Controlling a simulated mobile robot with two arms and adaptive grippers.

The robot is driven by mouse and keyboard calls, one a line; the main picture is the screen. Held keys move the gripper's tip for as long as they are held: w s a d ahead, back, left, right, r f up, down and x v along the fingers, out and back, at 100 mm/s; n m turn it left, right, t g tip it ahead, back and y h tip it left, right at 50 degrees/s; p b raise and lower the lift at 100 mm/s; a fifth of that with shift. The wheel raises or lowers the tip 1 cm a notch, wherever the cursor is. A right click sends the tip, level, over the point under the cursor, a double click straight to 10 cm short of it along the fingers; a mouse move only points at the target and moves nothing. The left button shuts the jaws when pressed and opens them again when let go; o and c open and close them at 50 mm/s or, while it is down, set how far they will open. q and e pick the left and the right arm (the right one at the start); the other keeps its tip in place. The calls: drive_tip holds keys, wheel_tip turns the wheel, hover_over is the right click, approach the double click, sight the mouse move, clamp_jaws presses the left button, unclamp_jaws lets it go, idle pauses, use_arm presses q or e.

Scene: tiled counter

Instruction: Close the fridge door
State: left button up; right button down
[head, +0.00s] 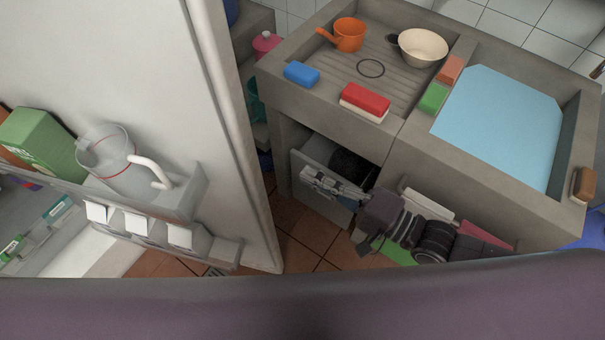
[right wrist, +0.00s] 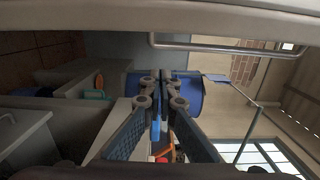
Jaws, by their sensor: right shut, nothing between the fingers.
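The fridge door (head: 155,62) stands open at the left of the head view, its pale inner face and shelf side towards me. A door shelf (head: 190,195) holds a glass jug (head: 112,165) and a green carton (head: 40,142). My right gripper (head: 312,180) is shut and empty, to the right of the door's edge and apart from it in the picture, in front of the sink unit. In the right wrist view its fingers (right wrist: 160,88) are together. A pale panel with a bar handle (right wrist: 215,45) runs above them, perhaps the door's outer side. My left gripper is not in view.
The stone sink unit (head: 285,98) stands at the right, with an orange pot (head: 349,34), a bowl (head: 422,47) and sponges on top. Below it are a grey bin (head: 312,160) and other items near my right arm. Some tiled floor (head: 300,235) is clear between door and sink.

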drive_tip(key=p+x, duration=0.1)
drive_tip(key=x, duration=0.8)
drive_tip(key=s+p, duration=0.1)
drive_tip(key=s, duration=0.3)
drive_tip(key=shift+a+p, duration=0.2)
drive_tip(key=shift+p, duration=0.15)
drive_tip(key=shift+s, duration=0.15)
